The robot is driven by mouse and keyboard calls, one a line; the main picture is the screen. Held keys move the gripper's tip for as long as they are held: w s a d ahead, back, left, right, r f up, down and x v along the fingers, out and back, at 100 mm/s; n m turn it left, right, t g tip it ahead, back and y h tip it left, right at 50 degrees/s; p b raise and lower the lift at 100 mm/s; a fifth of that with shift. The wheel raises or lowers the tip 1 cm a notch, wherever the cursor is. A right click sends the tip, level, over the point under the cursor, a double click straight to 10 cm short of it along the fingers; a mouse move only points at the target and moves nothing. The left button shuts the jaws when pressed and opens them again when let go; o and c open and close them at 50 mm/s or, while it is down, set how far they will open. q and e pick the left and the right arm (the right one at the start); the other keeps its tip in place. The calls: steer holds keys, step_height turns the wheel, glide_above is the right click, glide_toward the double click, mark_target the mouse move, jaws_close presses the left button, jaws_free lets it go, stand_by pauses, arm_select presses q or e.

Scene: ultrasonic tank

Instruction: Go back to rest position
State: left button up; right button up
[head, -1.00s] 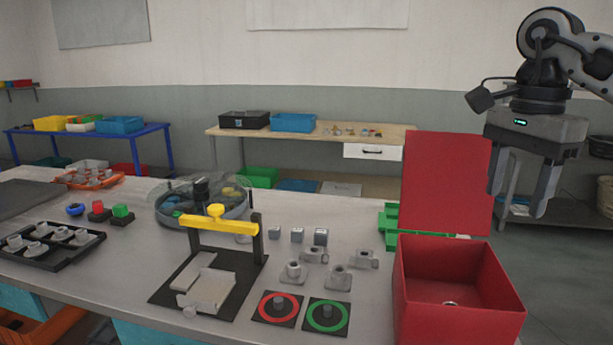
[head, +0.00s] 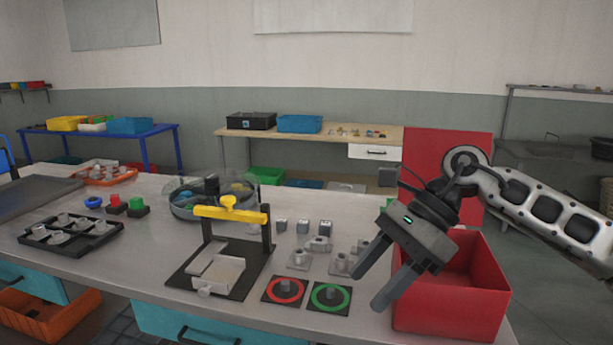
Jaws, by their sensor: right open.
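My right gripper (head: 384,284) is open and empty. It hangs tilted in front of the red box (head: 465,310), its fingers pointing down and left, apart from the parts on the table. The red box stands open at the right of the table (head: 130,260) with its red lid (head: 430,155) upright behind it; my gripper and arm cover part of both. My left gripper is not in the head view.
The red-ringed pad (head: 284,301) and the green-ringed pad (head: 317,303) lie left of my gripper. Several grey metal parts (head: 299,259) stand behind them. A fixture with a yellow bar (head: 230,215), a round clear-lidded tank (head: 183,207) and a black tray (head: 45,237) stand farther left.

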steer(key=s+a+f+m+t+y, duration=0.1)
steer(key=s+a+m+t+y, duration=0.15)
steer(key=a+m+y, duration=0.45)
steer(key=s+a+f+m+t+y, duration=0.1)
steer(key=a+f+m+t+y, duration=0.15)
steer(key=a+m+y, duration=0.55)
steer(key=w+d+f+m+t+h, duration=0.1)
steer(key=d+f+m+t+h, duration=0.5)
steer(key=m, duration=0.5)
steer(key=w+d+f+m+t+h, duration=0.1)
steer(key=d+f+m+t+h, duration=0.25)
steer(key=m+t, duration=0.65)
steer(key=s+d+f+m+g+h, duration=0.4)
steer(key=s+f+m, duration=0.4)
steer(key=f, duration=0.3)
steer(key=s+d+f+m+g+h, duration=0.4)
steer(key=s+d+f+m+h, duration=0.3)
steer(key=f+m, duration=0.3)
steer(key=shift+s+d+f, duration=0.2)
steer(key=shift+s+f, duration=0.2)
steer(key=shift+s, duration=0.25)
